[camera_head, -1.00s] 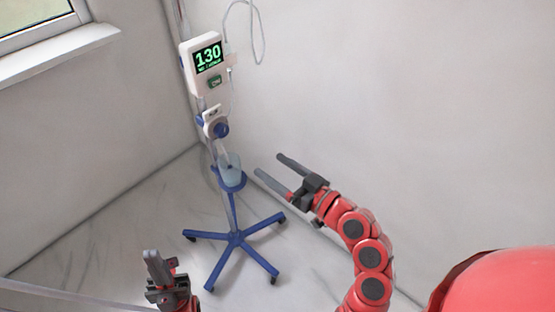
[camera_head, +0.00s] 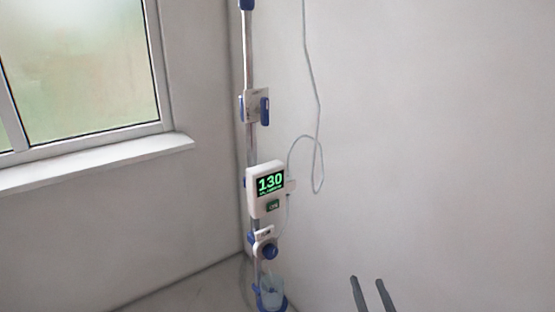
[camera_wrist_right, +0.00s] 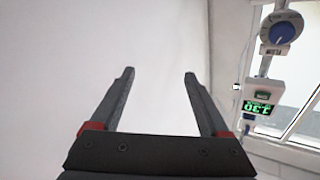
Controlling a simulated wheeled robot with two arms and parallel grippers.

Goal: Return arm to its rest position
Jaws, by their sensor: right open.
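My right gripper (camera_head: 372,292) shows only its two grey fingers at the bottom edge of the head view, to the right of the pole. In the right wrist view the gripper (camera_wrist_right: 160,75) is open and empty, with its fingers apart in front of the plain wall. The rest of the right arm is out of the head view. My left gripper is not in view.
A pole carries a pump (camera_head: 267,189) reading 130, a blue dial (camera_head: 270,252) and a cup (camera_head: 271,292). The pump (camera_wrist_right: 262,100) also shows at the right in the wrist view. A cable (camera_head: 313,100) hangs by the wall. A window (camera_head: 80,65) is at the left.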

